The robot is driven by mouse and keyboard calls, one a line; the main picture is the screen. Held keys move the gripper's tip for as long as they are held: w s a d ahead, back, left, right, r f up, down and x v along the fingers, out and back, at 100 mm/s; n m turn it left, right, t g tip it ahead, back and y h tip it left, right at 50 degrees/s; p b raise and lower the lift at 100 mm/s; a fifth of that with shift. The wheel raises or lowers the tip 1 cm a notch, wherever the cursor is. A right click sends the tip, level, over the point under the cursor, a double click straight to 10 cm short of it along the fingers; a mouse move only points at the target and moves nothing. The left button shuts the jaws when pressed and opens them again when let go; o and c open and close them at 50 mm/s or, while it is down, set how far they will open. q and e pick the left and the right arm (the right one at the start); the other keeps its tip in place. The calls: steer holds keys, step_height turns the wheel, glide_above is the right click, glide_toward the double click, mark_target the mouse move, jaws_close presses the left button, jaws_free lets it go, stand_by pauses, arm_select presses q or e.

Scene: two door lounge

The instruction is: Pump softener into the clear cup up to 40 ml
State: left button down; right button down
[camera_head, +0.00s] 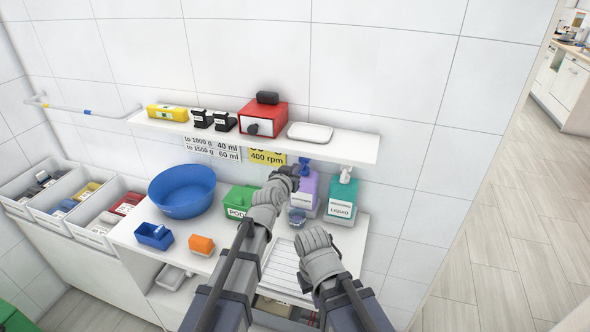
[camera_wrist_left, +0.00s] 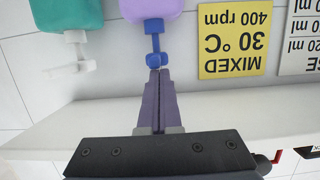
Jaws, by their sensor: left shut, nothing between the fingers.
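The purple softener bottle (camera_head: 308,192) stands on the counter below the shelf, with a blue pump head (camera_head: 305,164). In the left wrist view, upside down, the bottle (camera_wrist_left: 150,8) and its pump (camera_wrist_left: 154,50) show above my left gripper (camera_wrist_left: 159,72). That gripper is shut and empty, its fingertips at the pump head; I cannot tell whether they touch. In the head view the left gripper (camera_head: 294,170) is partly hidden by its own wrist. A small clear cup (camera_head: 297,217) with a bluish look stands in front of the bottle; its level is too small to read. My right gripper is not visible.
A teal LIQUID bottle (camera_head: 341,200) with a white pump stands right of the softener. A green powder box (camera_head: 238,200) and a blue basin (camera_head: 182,191) are to the left. The wall shelf (camera_head: 356,147) overhangs the bottles. Yellow and white instruction signs hang beneath it.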

arm_select(q)
steer(key=shift+f+b, duration=0.45)
steer(key=shift+f, duration=0.3)
steer(key=s+a+r+p, duration=0.3)
steer(key=s+r+p, duration=0.3)
steer(key=s, duration=0.3)
steer(key=shift+r, duration=0.2)
steer(key=shift+s, duration=0.1)
stand_by(0.4)
